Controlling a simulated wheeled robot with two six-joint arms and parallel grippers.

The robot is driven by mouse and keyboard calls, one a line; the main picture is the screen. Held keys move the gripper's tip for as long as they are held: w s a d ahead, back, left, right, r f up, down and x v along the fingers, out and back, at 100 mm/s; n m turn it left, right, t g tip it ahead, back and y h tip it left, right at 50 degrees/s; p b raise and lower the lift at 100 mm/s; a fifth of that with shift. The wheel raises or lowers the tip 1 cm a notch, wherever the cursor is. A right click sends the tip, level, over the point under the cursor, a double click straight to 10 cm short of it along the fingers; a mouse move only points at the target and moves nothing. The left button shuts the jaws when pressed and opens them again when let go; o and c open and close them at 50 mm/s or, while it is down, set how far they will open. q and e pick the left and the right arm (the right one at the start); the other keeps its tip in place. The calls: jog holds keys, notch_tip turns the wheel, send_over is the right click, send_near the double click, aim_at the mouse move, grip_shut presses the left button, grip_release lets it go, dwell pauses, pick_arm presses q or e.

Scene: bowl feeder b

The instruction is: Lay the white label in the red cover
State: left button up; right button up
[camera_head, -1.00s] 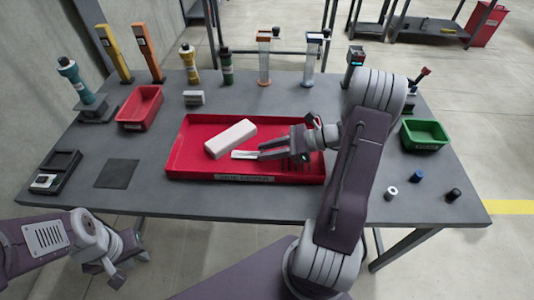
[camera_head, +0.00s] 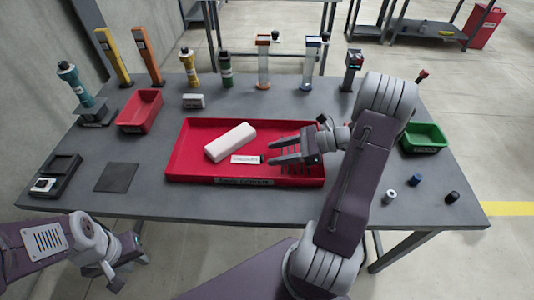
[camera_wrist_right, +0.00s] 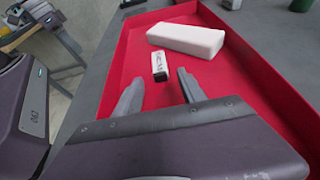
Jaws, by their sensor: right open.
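The white label (camera_head: 246,159) with dark print lies flat inside the red cover (camera_head: 190,178), a large shallow red tray on the table. The label also shows in the right wrist view (camera_wrist_right: 159,66), just beyond the fingertips. A white block (camera_head: 230,141) lies in the cover behind the label. My right gripper (camera_head: 268,154) is open and empty over the cover, its fingertips just right of the label and apart from it. My left gripper (camera_head: 128,266) is low at the front left, off the table; its jaw opening is unclear.
A small red bin (camera_head: 140,110) and a dark square pad (camera_head: 117,175) are to the left. A green bin (camera_head: 424,137) and several small cylinders (camera_head: 416,179) are to the right. Several upright tools stand along the back. Bare table lies in front of the cover.

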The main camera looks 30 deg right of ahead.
jog(key=p+v, duration=0.1)
jog(key=v, duration=0.7)
jog(key=shift+s+d+r, duration=0.1)
jog(key=shift+s+d, duration=0.1)
jog(key=w+a+r+n+g+p, duration=0.3)
jog(key=a+r+n+g+p, duration=0.25)
jog(key=a+r, duration=0.55)
jog(key=s+a+f+n+g+h+p, duration=0.1)
jog(key=s+a+n+g+h+p, duration=0.5)
jog(key=s+a+n, duration=0.55)
jog(key=w+d+f+n+t+h, duration=0.3)
jog(key=d+f+n+t+h, duration=0.1)
jog(key=n, duration=0.3)
jog(key=shift+d+f+t+h, duration=0.35)
jog(key=shift+d+t+h, duration=0.35)
jog(key=shift+t, duration=0.15)
jog(key=shift+s, duration=0.1)
